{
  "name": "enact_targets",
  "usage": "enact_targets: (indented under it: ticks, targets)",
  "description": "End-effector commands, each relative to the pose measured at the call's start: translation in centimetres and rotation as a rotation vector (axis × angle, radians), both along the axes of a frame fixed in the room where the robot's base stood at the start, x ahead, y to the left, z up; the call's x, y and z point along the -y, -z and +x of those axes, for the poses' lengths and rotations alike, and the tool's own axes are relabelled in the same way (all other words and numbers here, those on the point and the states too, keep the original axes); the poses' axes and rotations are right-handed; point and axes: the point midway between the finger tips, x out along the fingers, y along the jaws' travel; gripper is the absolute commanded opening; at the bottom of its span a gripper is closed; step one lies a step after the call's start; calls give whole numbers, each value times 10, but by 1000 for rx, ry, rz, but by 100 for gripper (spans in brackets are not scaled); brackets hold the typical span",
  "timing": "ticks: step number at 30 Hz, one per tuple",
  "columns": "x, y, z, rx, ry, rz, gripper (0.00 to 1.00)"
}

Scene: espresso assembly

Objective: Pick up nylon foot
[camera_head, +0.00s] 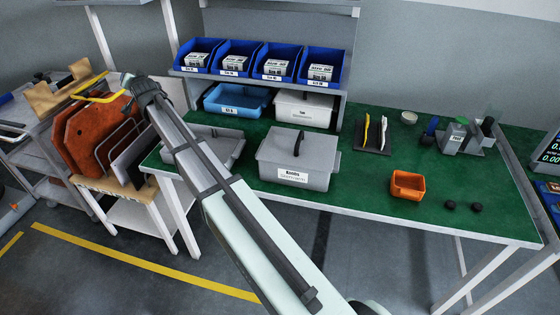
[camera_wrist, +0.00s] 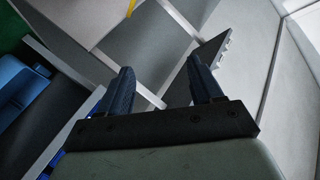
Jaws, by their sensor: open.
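Two small black round pieces, which look like nylon feet, lie on the green table top near its front right; one is on the left (camera_head: 450,205) and the other (camera_head: 477,207) is close beside it. My gripper (camera_wrist: 161,72) shows in the wrist view with its two dark fingers spread apart and nothing between them. In the head view my arm reaches up to the left, far from the black pieces; the fingers are not clear there. No black piece can be made out in the wrist view.
An orange bin (camera_head: 407,185) stands just left of the black pieces. A grey lidded box (camera_head: 297,160), a black tray (camera_head: 373,137) and a grey fixture (camera_head: 455,138) are also on the table. Blue bins (camera_head: 321,65) line the shelf. Green surface around the black pieces is clear.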

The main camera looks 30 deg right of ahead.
Motion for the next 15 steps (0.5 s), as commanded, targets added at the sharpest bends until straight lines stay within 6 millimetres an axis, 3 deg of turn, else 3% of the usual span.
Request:
enact_targets:
  ticks: [1,3,8,15]
  targets:
    - [37,-8,0,-10,41,4,65]
    - [79,-16,-2,-25,88,11,65]
    - [174,-35,-13,-58,198,27,65]
    - [312,-62,-50,-105,366,59,65]
